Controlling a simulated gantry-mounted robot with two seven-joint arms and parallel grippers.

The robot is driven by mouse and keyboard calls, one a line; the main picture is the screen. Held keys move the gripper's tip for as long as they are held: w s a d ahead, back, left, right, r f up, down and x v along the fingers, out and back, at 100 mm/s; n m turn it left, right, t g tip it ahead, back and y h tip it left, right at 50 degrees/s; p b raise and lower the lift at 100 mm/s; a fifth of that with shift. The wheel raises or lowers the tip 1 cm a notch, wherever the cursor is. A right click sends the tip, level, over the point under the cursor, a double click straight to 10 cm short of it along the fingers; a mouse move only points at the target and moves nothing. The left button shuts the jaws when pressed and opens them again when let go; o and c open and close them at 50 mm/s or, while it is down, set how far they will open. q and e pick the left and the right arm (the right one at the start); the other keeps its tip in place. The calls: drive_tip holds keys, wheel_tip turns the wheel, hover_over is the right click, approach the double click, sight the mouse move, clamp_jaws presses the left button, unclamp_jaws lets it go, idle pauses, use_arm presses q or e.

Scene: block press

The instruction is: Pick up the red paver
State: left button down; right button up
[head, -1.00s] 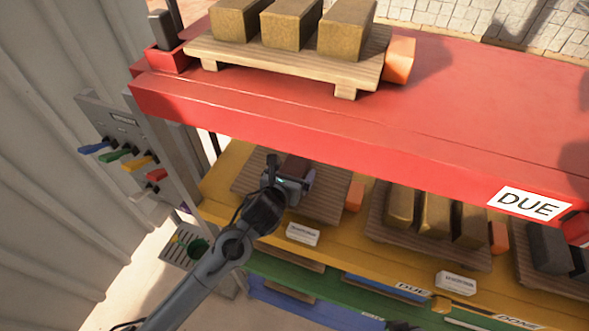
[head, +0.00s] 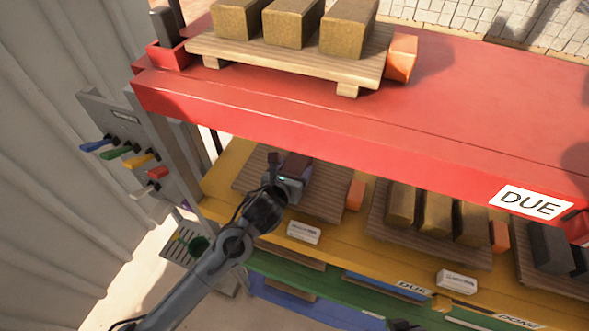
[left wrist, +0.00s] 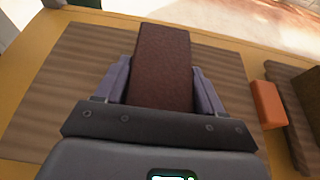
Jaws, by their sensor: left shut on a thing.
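The red paver (left wrist: 162,65) is a dark red-brown block at the middle of the left wrist view. In the head view the red paver (head: 296,165) shows over the wooden pallet (head: 330,200) on the yellow shelf. My left gripper (head: 289,180) is shut on it, with a finger along each long side in the left wrist view (left wrist: 163,82). I cannot tell whether the paver touches the pallet. The paver's near end is hidden by the gripper body. My right gripper is not in view.
The red shelf (head: 400,140) hangs over the yellow one, close above my left gripper. An orange block (head: 355,194) stands at the pallet's right. A second pallet (head: 378,227) with tan blocks is further right. Coloured levers (head: 120,152) are at the left.

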use_arm(q)
drive_tip(key=shift+r, duration=0.3)
drive_tip(key=shift+r+b, duration=0.3)
drive_tip(key=shift+r, duration=0.5)
wheel_tip(320, 180, up, 2)
drive_tip(key=shift+r, duration=0.1)
drive_tip(key=s+d+r+b, duration=0.3)
drive_tip(key=s+d+r, duration=0.3)
drive_tip(key=d, duration=0.4)
drive_tip(key=n+y, duration=0.2)
approach(294, 167)
drive_tip(key=shift+t, duration=0.4)
drive_tip(key=w+r, duration=0.2)
drive_tip(key=w+d+r, duration=0.1)
drive_tip(key=w, duration=0.1)
drive_tip(key=shift+d+r, duration=0.25)
drive_tip(key=shift+r, duration=0.1)
drive_tip(key=s+a+r+n+y, duration=0.1)
drive_tip(key=s+a+n+y, duration=0.1)
drive_tip(key=s+a, duration=0.2)
drive_tip(key=a, duration=0.2)
drive_tip(key=shift+a+r+y, duration=0.15)
drive_tip(key=shift+a+y, duration=0.1)
drive_tip(key=shift+y, duration=0.15)
